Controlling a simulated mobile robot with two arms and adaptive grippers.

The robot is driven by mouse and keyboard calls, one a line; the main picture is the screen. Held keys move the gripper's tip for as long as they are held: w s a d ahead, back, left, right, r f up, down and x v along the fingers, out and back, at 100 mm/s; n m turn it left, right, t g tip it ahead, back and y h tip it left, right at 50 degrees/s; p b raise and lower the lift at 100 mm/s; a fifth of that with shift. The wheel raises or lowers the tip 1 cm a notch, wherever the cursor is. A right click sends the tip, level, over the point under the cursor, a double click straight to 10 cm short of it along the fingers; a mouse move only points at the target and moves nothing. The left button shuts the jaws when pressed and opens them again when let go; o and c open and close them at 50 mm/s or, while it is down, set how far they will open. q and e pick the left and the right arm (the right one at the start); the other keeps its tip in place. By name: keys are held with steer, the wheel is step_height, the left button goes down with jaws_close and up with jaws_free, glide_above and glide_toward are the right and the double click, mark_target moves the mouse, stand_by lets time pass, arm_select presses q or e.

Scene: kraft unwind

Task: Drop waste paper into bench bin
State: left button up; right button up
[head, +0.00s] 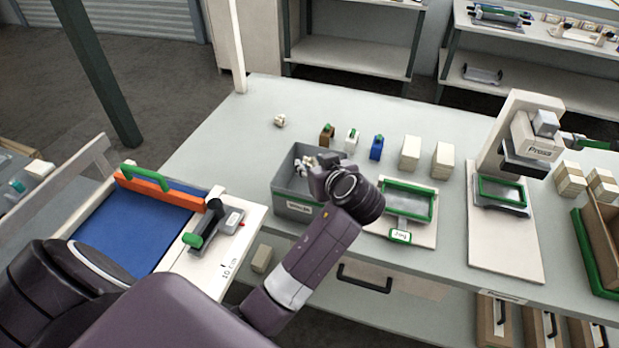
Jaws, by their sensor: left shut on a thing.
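The bench bin (286,203) is a grey open box with a white label, on the near edge of the bench. My left gripper (318,172) is over the bin's opening, pointing down, and is shut on crumpled white waste paper (307,162). The wrist and fingers hide much of the grip and of the bin's inside. I cannot tell whether some of the white pieces lie in the bin. Another crumpled white paper piece (280,120) lies on the bench behind the bin. My right gripper is not in view.
Small brown, white and blue items (376,147) and pale block stacks (410,153) stand behind. A green-framed fixture (408,201) is right of the bin, then a press (532,135). A blue-topped cutting station (130,228) is at left. The bench's back left is mostly clear.

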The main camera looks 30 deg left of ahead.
arm_select(q)
steer(key=shift+w+a+r+p, duration=0.35)
steer(key=shift+w+a+r, duration=0.65)
steer(key=shift+w+a, duration=0.2)
steer(key=shift+a, duration=0.2)
steer(key=shift+w+a+f+b, duration=0.1)
steer(key=shift+a+f+b, duration=0.05)
steer(key=shift+f+b, duration=0.4)
step_height(320, 180, down, 5)
steer(key=b, duration=0.4)
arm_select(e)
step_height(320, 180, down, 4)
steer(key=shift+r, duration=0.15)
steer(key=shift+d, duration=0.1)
arm_select(q)
steer(key=o, duration=0.7)
steer(key=shift+o, duration=0.7)
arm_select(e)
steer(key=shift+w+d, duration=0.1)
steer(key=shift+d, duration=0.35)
